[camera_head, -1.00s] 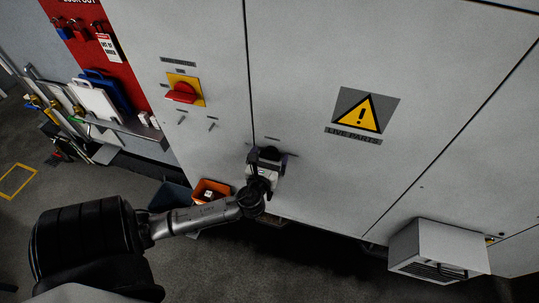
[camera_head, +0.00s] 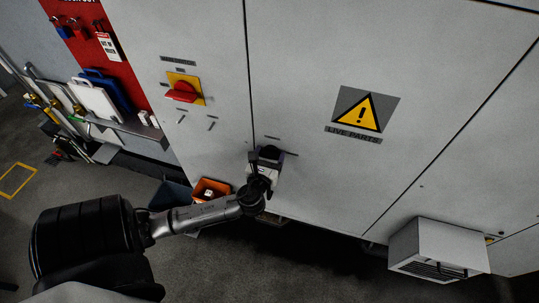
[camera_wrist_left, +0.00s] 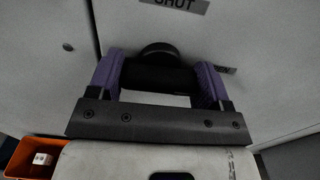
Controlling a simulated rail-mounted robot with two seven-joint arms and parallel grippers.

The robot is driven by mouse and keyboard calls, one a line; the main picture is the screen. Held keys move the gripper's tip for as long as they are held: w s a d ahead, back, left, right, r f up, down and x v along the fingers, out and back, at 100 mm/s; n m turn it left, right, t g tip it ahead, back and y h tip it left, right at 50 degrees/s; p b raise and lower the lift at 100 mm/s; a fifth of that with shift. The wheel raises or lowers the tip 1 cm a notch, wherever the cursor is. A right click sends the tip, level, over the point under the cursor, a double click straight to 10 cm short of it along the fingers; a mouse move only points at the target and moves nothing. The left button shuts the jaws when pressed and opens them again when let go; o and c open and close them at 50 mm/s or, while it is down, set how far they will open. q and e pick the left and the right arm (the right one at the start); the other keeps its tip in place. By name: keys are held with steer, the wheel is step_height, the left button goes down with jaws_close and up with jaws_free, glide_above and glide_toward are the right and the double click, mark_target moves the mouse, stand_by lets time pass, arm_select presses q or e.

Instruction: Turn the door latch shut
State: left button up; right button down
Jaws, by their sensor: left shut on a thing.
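The door latch (camera_wrist_left: 158,76) is black, with a round hub and a thick bar, on the grey cabinet door in the left wrist view. My left gripper (camera_wrist_left: 158,82) has its two purple fingers at the two ends of the bar and is shut on it. A "SHUT" label (camera_wrist_left: 175,4) is above the hub, and a partly hidden label (camera_wrist_left: 225,70) is to its right. In the head view, my left gripper (camera_head: 267,156) is against the cabinet near the door seam and hides most of the latch. My right gripper is not in view.
A red and yellow rotary switch (camera_head: 184,90) is on the panel left of the seam. A warning sign (camera_head: 362,112) is on the door. An orange bin (camera_head: 211,188) stands below left of my gripper. A vented box (camera_head: 436,249) juts out at lower right.

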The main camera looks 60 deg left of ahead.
arm_select(q)
steer(key=shift+n, duration=0.3)
steer(key=n, duration=0.4)
steer(key=n+b, duration=0.1)
steer(key=n, duration=0.2)
steer(key=shift+f+n, duration=0.1)
steer(key=shift+n, duration=0.2)
steer(key=n+b, duration=0.1)
steer(key=n, duration=0.4)
steer(key=shift+n+b, duration=0.6)
steer(key=shift+n, duration=1.9)
steer(key=o, duration=0.9)
